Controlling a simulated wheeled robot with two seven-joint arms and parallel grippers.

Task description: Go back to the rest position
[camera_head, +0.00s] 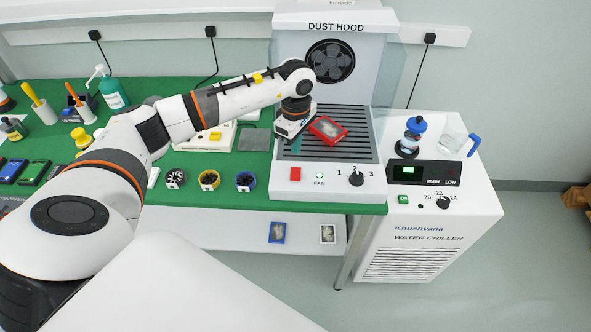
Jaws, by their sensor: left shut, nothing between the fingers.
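My left arm comes in from the left and reaches over the green table to the dust hood. My left gripper (294,145) hangs over the left part of the hood's dark slatted bed (343,149), pointing down, shut and empty. A red framed tray (327,130) lies on the slats just right of the gripper; I cannot tell whether they touch. My right gripper does not show.
The dust hood (330,185) has a red button, a green light and a knob. The water chiller (430,225) stands to its right with a glass jug (450,139). Bottles stand at left.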

